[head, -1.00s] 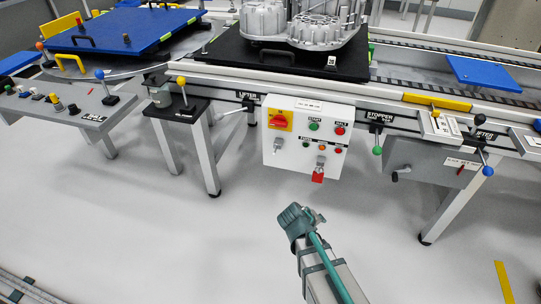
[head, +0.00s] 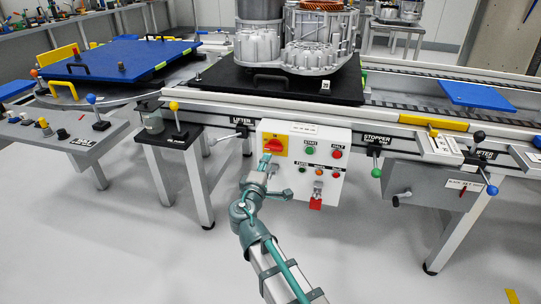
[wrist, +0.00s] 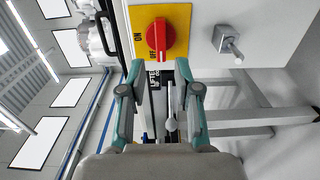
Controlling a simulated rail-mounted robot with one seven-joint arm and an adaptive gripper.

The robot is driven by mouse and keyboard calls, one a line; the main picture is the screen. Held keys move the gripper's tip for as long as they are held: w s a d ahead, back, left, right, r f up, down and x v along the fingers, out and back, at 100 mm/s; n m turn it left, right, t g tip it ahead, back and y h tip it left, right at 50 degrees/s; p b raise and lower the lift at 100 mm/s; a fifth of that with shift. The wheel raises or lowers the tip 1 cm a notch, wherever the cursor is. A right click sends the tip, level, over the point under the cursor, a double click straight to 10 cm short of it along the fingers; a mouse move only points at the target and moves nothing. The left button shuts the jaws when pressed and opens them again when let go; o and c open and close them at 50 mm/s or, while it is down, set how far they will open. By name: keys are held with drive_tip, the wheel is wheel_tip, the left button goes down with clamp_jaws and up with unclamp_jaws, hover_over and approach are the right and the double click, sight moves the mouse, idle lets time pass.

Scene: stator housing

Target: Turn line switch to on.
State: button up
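The line switch (head: 274,146) is a red rotary knob on a yellow plate at the upper left of the white control box (head: 331,157). It also shows in the wrist view (wrist: 158,38), where its ridge runs straight up and down, in line with the OFF label below it; the ON label is at its left. My gripper (wrist: 158,80) is open and empty, its two fingers spread below the knob in that view, not around it. In the head view my gripper (head: 263,165) is just in front of the box, overlapping the plate's lower edge.
A metal lever switch (wrist: 231,48) stands out to the right of the knob in the wrist view. START and HALT buttons (head: 337,153) and a red tag (head: 315,203) are on the box's right part. A lifter handle (head: 213,142) is at its left. The floor below is clear.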

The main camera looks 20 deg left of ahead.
sight(273, 150)
drive_tip(key=shift+w+a+p, duration=0.2)
drive_tip(key=shift+w+p, duration=0.15)
drive_tip(key=shift+w, duration=0.75)
drive_tip(key=shift+w+a+p, duration=0.15)
drive_tip(key=shift+w+p, duration=0.15)
drive_tip(key=shift+w, duration=0.85)
drive_tip(key=shift+w+a+p, duration=0.2)
drive_tip(key=shift+w+p, duration=0.15)
drive_tip(key=shift+w, duration=0.75)
drive_tip(key=shift+s, duration=0.1)
drive_tip(key=shift+f+b, duration=0.15)
drive_tip(key=shift+b, duration=0.2)
drive_tip(key=shift+w, duration=0.2)
